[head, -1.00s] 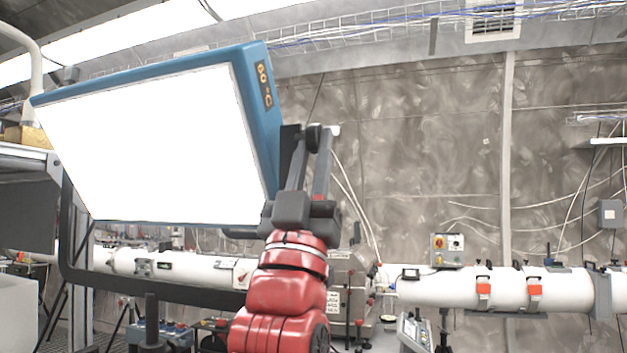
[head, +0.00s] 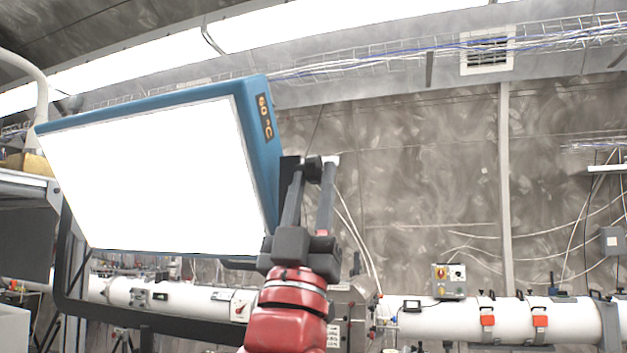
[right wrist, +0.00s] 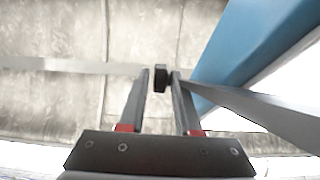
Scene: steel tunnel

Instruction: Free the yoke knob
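A blue-framed panel (head: 262,165) with a glowing white face and a "60 °C" mark hangs tilted at the left in the head view. A dark yoke bar (head: 150,327) runs around it below and at the left. The small dark yoke knob (head: 313,168) is at the panel's right side. My right gripper (head: 313,175) reaches up to it with a finger on each side. In the right wrist view the knob (right wrist: 160,78) stands between the fingertips, with narrow gaps seeming to show beside it. My left gripper is not in view.
A white beam pipe (head: 565,320) with red-orange clamps runs low across the scene. A small switch box (head: 449,279) stands on it. The concrete wall (head: 420,180) is behind, with open room right of my right arm.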

